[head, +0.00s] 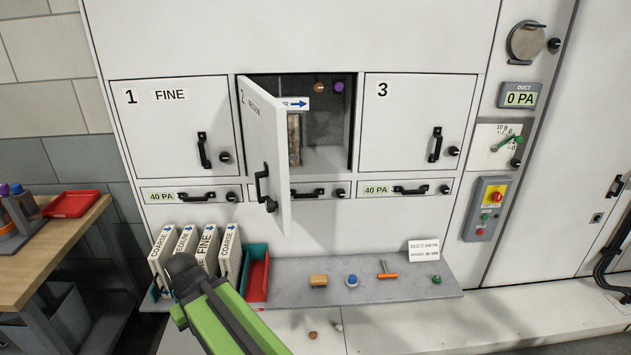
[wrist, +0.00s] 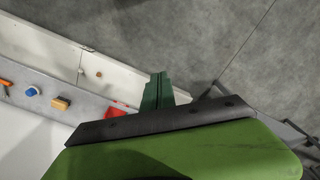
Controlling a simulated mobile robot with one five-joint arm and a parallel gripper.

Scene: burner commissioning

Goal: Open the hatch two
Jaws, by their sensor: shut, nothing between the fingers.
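The hatch two door (head: 262,140) stands swung well out from the cabinet in the head view, hinged on its left side. Its black handle (head: 263,187) is on the outer face near the free edge. The compartment (head: 325,130) behind it is exposed, with a filter-like block (head: 294,138) and a blue-arrow label inside, partly hidden by the door. My gripper (wrist: 158,77) shows green fingers together and empty in the wrist view, over the floor. In the head view my arm reaches low, in front of the shelf, apart from the door; the fingers cannot be made out there.
Hatch one (head: 175,125) and hatch three (head: 420,125) are shut. A grey shelf (head: 365,275) below holds upright filters (head: 205,248), a red tray (head: 256,276) and small parts. A wooden bench (head: 60,240) stands at left. Gauges and a button box (head: 487,208) are at right.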

